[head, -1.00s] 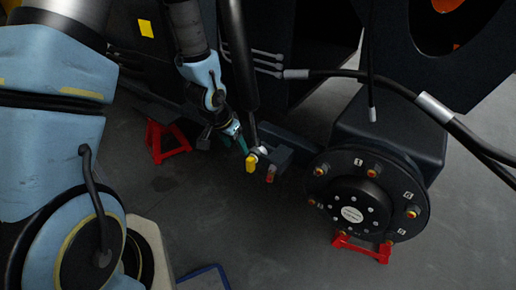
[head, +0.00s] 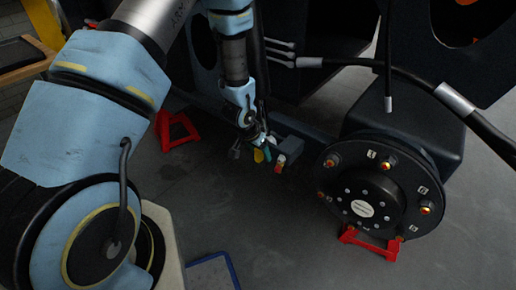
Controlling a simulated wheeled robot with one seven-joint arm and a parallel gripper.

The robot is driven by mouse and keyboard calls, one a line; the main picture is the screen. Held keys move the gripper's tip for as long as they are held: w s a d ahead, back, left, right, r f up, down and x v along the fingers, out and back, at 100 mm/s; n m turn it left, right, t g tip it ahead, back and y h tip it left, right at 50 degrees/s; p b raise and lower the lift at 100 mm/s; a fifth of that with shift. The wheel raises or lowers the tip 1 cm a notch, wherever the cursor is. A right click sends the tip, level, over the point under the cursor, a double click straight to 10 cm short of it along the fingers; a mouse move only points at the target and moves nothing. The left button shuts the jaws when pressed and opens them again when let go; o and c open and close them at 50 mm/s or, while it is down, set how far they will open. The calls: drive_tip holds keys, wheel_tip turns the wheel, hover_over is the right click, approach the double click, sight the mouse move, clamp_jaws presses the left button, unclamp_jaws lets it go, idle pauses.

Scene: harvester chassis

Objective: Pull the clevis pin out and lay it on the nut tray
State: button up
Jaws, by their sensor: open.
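A red-orange piece (head: 281,161) shows on the bracket's near face. A blue-rimmed tray (head: 233,268), which seems to be the nut tray, lies low in the picture, cut off by the bottom edge; its contents are not visible.
A black wheel hub (head: 375,190) with several orange-tipped studs stands right of the bracket on a red stand (head: 372,246). Another red stand (head: 177,130) is at the left. Black hoses (head: 420,80) cross the upper right. The grey floor between tray and hub is clear.

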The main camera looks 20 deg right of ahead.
drive_tip(key=shift+f, duration=0.1)
drive_tip(key=shift+c, duration=0.3)
drive_tip(key=c, duration=0.9)
drive_tip(key=shift+w+d, duration=0.1)
clamp_jaws()
drive_tip(key=shift+d, duration=0.1)
